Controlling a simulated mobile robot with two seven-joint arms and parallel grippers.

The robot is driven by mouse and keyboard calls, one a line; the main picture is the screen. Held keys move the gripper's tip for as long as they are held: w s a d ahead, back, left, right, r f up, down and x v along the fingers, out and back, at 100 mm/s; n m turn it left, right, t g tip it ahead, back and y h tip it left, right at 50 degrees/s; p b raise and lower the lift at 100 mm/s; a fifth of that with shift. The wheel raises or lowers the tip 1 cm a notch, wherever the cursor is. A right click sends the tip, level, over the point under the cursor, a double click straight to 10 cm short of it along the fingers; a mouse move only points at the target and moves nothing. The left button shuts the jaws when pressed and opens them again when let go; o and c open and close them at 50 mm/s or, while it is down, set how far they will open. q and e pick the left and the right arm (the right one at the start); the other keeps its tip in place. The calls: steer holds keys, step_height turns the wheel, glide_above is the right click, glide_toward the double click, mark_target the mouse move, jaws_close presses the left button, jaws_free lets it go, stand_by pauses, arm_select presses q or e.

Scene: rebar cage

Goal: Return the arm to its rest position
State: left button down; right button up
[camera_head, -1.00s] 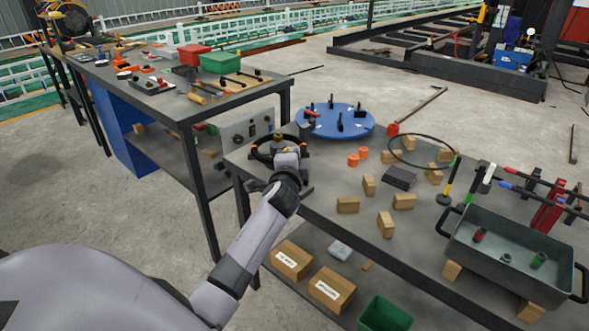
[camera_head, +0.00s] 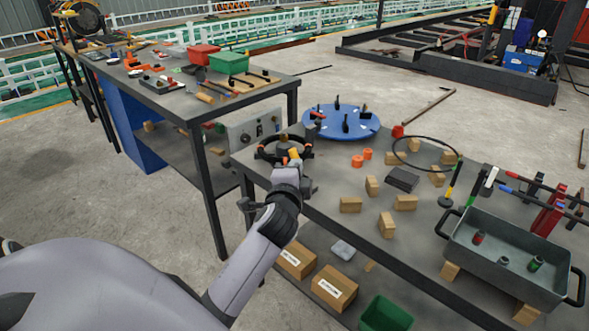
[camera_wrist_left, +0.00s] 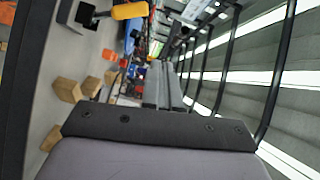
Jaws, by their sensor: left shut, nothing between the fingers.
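My left arm (camera_head: 250,272) comes in from the lower left in the head view and reaches up to the near left corner of the workbench. My left gripper (camera_head: 291,165) is at its end, small in the picture, shut and empty. It appears just in front of the black handwheel (camera_head: 270,157), partly covering it; I cannot tell the exact gap. In the left wrist view a grey link of mine with a dark plate fills the bottom. A yellow-orange handle (camera_wrist_left: 130,11) shows near its top. My right gripper is not in view.
The workbench (camera_head: 335,216) holds a blue round plate (camera_head: 358,127), several wooden blocks, a black ring (camera_head: 402,163) and a grey tray (camera_head: 500,262). Boxes and a green bin (camera_head: 386,314) stand underneath. A second table (camera_head: 283,84) is behind left. Open floor lies left of the workbench (camera_head: 60,195).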

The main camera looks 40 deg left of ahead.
arm_select(q)
steer(key=shift+s+d, duration=0.1)
steer(key=shift+s, duration=0.2)
stand_by(0.4)
steer(key=s+d+f+n+g+h, duration=0.1)
steer(key=s+d+f+n+h, duration=0.15)
steer(key=s+d+f, duration=0.4)
steer(key=s+d+f+n+g+h, duration=0.1)
steer(key=s+d+f+h, duration=0.25)
steer(key=f, duration=0.65)
steer(key=s+d+f+n+g+h, duration=0.1)
steer(key=s+d+f+n+h, duration=0.1)
steer(key=s+d+f, duration=0.2)
steer(key=s+d+f+n+g+h, duration=0.1)
steer(key=s+d+f+n+h, duration=0.1)
steer(key=s, duration=0.7)
steer(key=shift+d+f+n, duration=0.45)
steer(key=shift+d+f, duration=0.4)
steer(key=shift+s, duration=0.1)
